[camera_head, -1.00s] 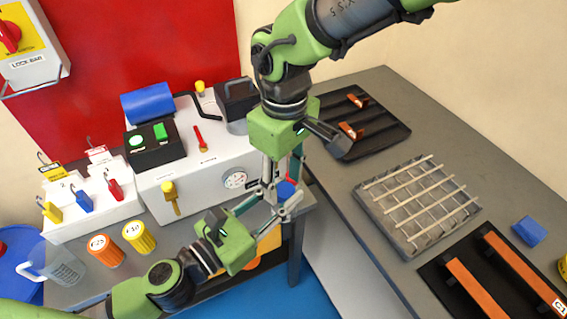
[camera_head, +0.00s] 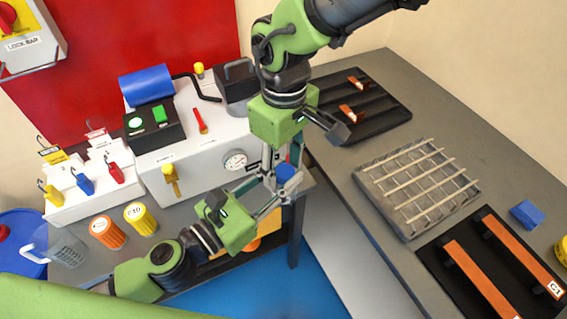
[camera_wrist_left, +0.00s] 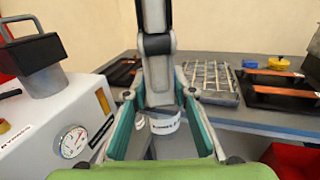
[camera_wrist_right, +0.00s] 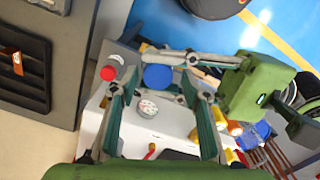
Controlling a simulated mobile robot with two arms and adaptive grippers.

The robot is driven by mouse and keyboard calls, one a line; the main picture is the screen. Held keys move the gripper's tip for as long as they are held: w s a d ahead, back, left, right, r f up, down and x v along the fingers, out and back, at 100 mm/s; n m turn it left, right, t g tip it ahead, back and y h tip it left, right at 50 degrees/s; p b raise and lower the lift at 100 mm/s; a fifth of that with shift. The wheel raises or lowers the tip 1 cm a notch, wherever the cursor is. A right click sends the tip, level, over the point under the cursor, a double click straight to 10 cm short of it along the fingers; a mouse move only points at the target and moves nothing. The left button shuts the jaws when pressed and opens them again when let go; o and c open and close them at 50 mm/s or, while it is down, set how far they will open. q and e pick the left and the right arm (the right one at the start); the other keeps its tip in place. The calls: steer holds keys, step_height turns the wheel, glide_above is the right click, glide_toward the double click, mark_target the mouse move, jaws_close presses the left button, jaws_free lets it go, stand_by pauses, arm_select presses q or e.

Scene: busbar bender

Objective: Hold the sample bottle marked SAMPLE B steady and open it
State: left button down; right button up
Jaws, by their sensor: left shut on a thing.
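The sample bottle shows as a white body with a partly covered label in the left wrist view (camera_wrist_left: 163,123), where I cannot read the full marking. Its blue cap (camera_head: 288,172) shows in the head view and from above in the right wrist view (camera_wrist_right: 157,77). My left gripper (camera_head: 274,196) is shut on the bottle's body from the left and front. My right gripper (camera_head: 281,180) points down from above, its fingers apart on either side of the cap. I cannot tell whether they touch the cap. The fingers hide much of the bottle.
A white machine with a gauge (camera_head: 235,160) stands close behind the bottle. Orange (camera_head: 107,232) and yellow (camera_head: 140,219) containers stand on the left bench. A wire rack (camera_head: 418,188) and black trays lie on the right bench. A red round top (camera_wrist_right: 108,73) shows beside a right finger.

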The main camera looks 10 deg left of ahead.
step_height(320, 180, up, 4)
steer(key=shift+f, duration=0.25)
steer(key=shift+r, duration=0.55)
steer(key=shift+c, duration=0.4)
step_height(320, 180, up, 3)
steer(key=shift+w+d+r, duration=0.1)
steer(key=shift+w+d, duration=0.05)
step_height(320, 180, down, 8)
steer(key=shift+r, duration=0.1)
steer(key=shift+c, duration=0.5)
jaws_close()
steer(key=shift+o, duration=0.9)
jaws_free()
